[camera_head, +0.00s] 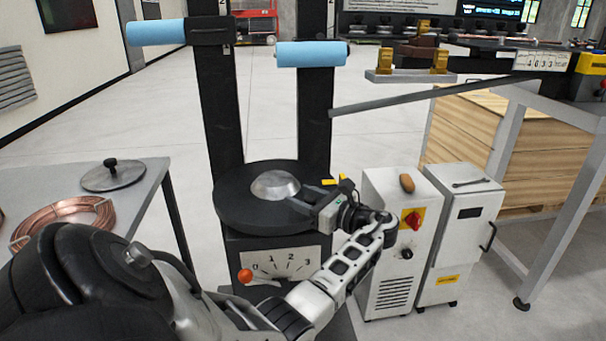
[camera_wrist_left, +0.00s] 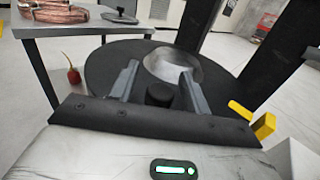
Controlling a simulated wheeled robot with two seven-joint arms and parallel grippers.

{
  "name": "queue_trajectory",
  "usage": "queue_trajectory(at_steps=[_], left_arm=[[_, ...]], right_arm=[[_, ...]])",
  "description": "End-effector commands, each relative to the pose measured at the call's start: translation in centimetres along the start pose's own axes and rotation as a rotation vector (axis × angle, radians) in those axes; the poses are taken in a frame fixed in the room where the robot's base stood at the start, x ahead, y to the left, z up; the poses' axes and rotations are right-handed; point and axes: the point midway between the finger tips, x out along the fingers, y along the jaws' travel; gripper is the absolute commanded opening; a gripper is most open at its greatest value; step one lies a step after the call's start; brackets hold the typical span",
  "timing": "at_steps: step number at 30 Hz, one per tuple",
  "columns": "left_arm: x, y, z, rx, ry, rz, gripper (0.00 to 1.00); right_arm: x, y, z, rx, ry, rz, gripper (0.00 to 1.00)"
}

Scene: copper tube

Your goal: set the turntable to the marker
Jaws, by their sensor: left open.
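The turntable (camera_head: 232,207) is a black round disc on a dark stand, with a shiny metal dome (camera_head: 274,185) at its middle. It also fills the middle of the left wrist view (camera_wrist_left: 105,65). A short black knob (camera_wrist_left: 160,95) stands near the disc's rim. My left gripper (camera_head: 303,199) is over the right part of the disc. In the left wrist view its two fingers (camera_wrist_left: 160,86) are apart, one on each side of the knob; contact cannot be told. A yellow marker (camera_head: 337,181) sits by the rim behind the gripper, and at right in the wrist view (camera_wrist_left: 262,125).
Two dark posts (camera_head: 222,110) with blue rollers (camera_head: 310,54) rise behind the disc. A dial plate (camera_head: 285,265) with an orange-red knob (camera_head: 245,276) is below it. White cabinets (camera_head: 470,235) stand right. A table (camera_head: 150,185) with copper coil (camera_head: 65,218) is left.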

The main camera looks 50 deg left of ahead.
Motion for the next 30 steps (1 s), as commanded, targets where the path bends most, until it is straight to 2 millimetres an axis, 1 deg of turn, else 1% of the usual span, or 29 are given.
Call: queue_trajectory(at_steps=[5,12,15,18,21,24,30], left_arm=[[-2.6,-0.1,0.0,0.0,0.003,-0.004,0.47],[-8.5,-0.1,0.0,-0.001,0.002,-0.003,0.47],[-10.8,-0.1,0.0,0.0,0.002,-0.002,0.47],[-12.7,-0.1,0.0,0.0,0.001,-0.001,0.47],[-14.2,0.0,-0.1,0.0,0.001,0.0,0.47],[-15.1,0.0,0.0,0.0,0.001,0.001,0.47],[-15.6,0.0,0.0,0.0,0.0,0.002,0.47]], right_arm=[[0.0,0.0,0.0,0.0,-0.001,0.0,0.36],[0.0,0.0,0.1,0.0,-0.001,0.0,0.36],[0.1,0.0,0.2,-0.001,0.0,0.0,0.36],[0.1,0.1,0.3,-0.001,0.001,0.0,0.36],[0.2,0.1,0.3,-0.002,0.003,0.0,0.36],[0.2,0.1,0.2,-0.002,0.005,0.0,0.36],[0.1,0.0,0.2,-0.003,0.005,0.0,0.36]])
